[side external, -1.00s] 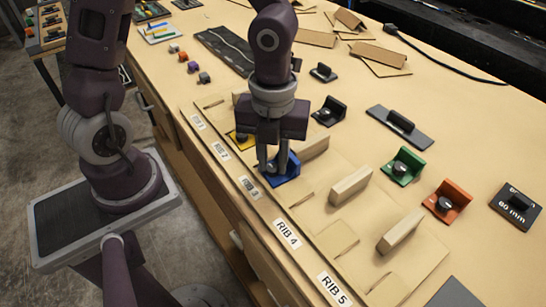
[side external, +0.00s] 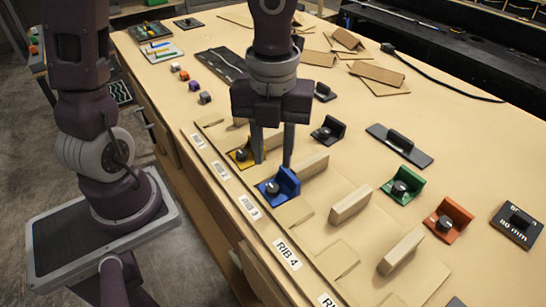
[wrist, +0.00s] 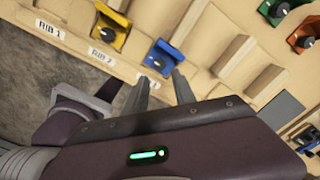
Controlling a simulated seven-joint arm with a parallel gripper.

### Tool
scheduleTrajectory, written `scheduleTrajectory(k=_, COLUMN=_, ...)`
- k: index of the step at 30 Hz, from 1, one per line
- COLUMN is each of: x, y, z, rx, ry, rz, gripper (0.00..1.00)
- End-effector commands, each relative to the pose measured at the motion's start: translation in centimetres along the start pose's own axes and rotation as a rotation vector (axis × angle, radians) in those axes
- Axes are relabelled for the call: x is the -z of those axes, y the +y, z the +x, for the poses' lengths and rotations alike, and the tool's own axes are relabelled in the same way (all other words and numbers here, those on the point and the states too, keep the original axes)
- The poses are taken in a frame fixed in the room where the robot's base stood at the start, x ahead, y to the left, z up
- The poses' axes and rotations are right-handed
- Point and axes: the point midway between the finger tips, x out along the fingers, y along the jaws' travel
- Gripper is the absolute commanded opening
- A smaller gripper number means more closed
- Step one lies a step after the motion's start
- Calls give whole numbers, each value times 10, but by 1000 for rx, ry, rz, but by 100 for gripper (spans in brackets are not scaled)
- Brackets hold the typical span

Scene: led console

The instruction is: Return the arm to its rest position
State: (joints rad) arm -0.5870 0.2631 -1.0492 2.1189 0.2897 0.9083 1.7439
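My gripper (side external: 272,145) is open and empty, with its two fingers apart. In the side external view it hangs above and behind the blue bracket (side external: 280,187), which has a dark knob and stands on the board near the rib labels. In the wrist view the fingers (wrist: 159,90) point toward the blue bracket (wrist: 161,58), with a visible gap between them. A yellow bracket (side external: 241,158) with a knob stands to the left, partly behind a finger; it also shows in the wrist view (wrist: 110,30).
Wooden ribs (side external: 350,204) stand on the board around the blue bracket. A green bracket (side external: 404,185), an orange bracket (side external: 449,219) and a black bracket (side external: 328,130) stand to the right. Small coloured cubes (side external: 194,86) and loose wood pieces (side external: 379,73) lie farther back.

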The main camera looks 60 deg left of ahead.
Motion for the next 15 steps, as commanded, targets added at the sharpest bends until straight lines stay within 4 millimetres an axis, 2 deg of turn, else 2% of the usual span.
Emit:
scheduleTrajectory(k=4, x=0, y=1, z=0, rx=-3, ry=-6, rz=-14, gripper=32)
scheduleTrajectory(k=5, x=-1, y=4, z=0, rx=-9, ry=-18, rz=-48, gripper=32)
scheduleTrajectory(k=7, x=-4, y=16, z=-4, rx=-23, ry=-84, rz=-231, gripper=32)
scheduleTrajectory(k=8, x=-5, y=24, z=-8, rx=-21, ry=-125, rz=-362, gripper=32)
scheduleTrajectory(k=11, x=-8, y=57, z=-31, rx=89, ry=-246, rz=-932, gripper=32)
scheduleTrajectory(k=12, x=-6, y=69, z=-42, rx=170, ry=-256, rz=-1170, gripper=32)
scheduleTrajectory(k=15, x=3, y=94, z=-64, rx=383, ry=-156, rz=-1699, gripper=32)
